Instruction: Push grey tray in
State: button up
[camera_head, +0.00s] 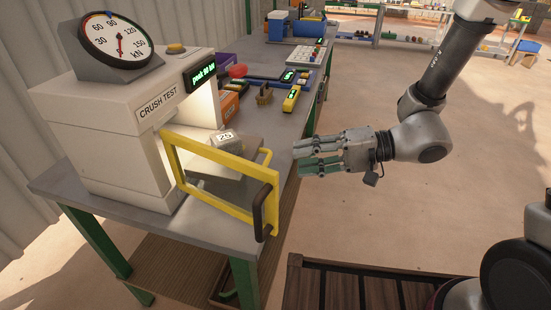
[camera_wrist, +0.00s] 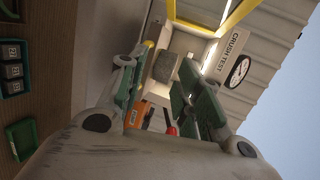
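The grey tray (camera_head: 228,164) sticks out of the opening of the white press (camera_head: 130,135) on the bench. A grey block (camera_head: 224,140) marked 25 sits on it; the block also shows in the wrist view (camera_wrist: 165,66). A yellow frame (camera_head: 222,151) with a black handle (camera_head: 265,215) stands in front of the tray and partly hides it. My gripper (camera_head: 303,159) is right of the tray and apart from it, pointing left. In the wrist view my gripper (camera_wrist: 165,95) has its fingers spread with nothing held between them.
A dial (camera_head: 118,40) and a green display (camera_head: 201,74) are on the press. An orange box (camera_head: 229,105), a yellow device (camera_head: 291,99) and other items lie farther back on the bench. A brown slatted platform (camera_head: 365,290) is at the bottom. Open floor lies right of the bench.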

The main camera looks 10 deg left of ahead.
aim_at(267, 158)
jog(key=w+a+f+t, duration=0.1)
jog(key=a, duration=0.2)
jog(key=w+a+f+m+t, duration=0.1)
jog(key=w+a+f, duration=0.1)
jog(key=a, duration=0.1)
jog(key=w+a+f+m+t, duration=0.1)
jog(key=a+f, duration=0.1)
jog(key=a, duration=0.1)
jog(key=shift+w+a+f+y, duration=0.25)
jog(key=shift+w+a+y, duration=0.05)
jog(key=shift+a, duration=0.1)
grip_shut()
